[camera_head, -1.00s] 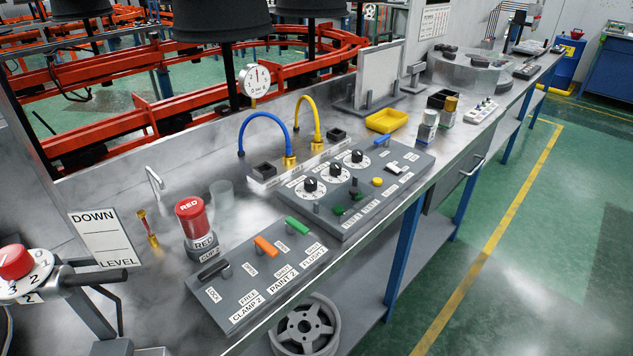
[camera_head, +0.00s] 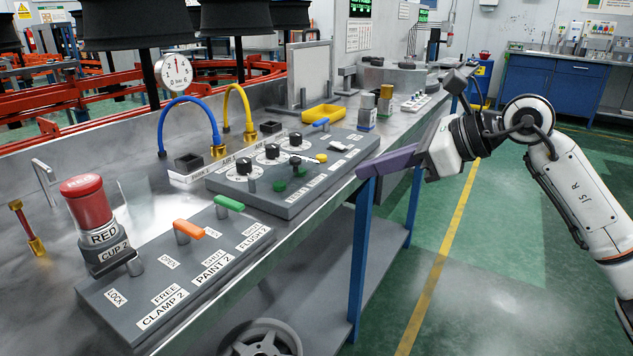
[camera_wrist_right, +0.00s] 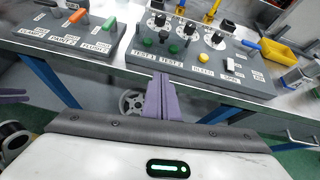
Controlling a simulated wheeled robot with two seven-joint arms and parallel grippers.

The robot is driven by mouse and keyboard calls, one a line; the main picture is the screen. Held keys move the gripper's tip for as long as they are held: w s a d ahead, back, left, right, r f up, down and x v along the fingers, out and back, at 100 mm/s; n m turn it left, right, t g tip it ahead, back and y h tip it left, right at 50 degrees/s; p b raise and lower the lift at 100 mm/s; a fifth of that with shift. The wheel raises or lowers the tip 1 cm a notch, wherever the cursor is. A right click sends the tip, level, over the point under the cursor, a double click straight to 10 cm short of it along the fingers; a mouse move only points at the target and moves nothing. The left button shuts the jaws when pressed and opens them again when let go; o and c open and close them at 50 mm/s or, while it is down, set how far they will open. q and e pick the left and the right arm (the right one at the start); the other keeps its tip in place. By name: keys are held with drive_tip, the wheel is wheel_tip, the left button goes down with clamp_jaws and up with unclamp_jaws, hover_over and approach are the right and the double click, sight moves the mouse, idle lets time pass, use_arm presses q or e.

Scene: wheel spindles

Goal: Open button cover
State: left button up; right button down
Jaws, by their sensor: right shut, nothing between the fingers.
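My right gripper (camera_head: 362,172) has purple fingers, shut and empty, just off the panel's front right edge. In the right wrist view its fingertips (camera_wrist_right: 161,76) point at the panel's front. A purple piece (camera_wrist_right: 12,95) at that view's left edge may be my left gripper.
A second panel (camera_head: 180,275) with orange and green levers lies nearer. A red-capped cylinder (camera_head: 90,205) stands behind it. Blue and yellow hoses (camera_head: 232,112) and a yellow tray (camera_head: 323,114) are farther back. A wheel (camera_head: 268,342) sits below. The floor at right is clear.

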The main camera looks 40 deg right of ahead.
sight(300, 171)
drive_tip(key=p+x, duration=0.1)
drive_tip(key=x, duration=0.8)
drive_tip(key=shift+w+a+f, duration=0.1)
drive_tip(key=shift+w+a, duration=0.1)
drive_tip(key=shift+w, duration=0.15)
drive_tip(key=shift+w+a+r+p, duration=0.35)
drive_tip(key=shift+w+r+p, duration=0.25)
drive_tip(key=shift+r, duration=0.2)
drive_tip(key=shift+w+a+r, duration=0.35)
drive_tip(key=shift+w+r, duration=0.15)
drive_tip(key=shift+w, duration=0.05)
drive_tip(key=shift+p, duration=0.3)
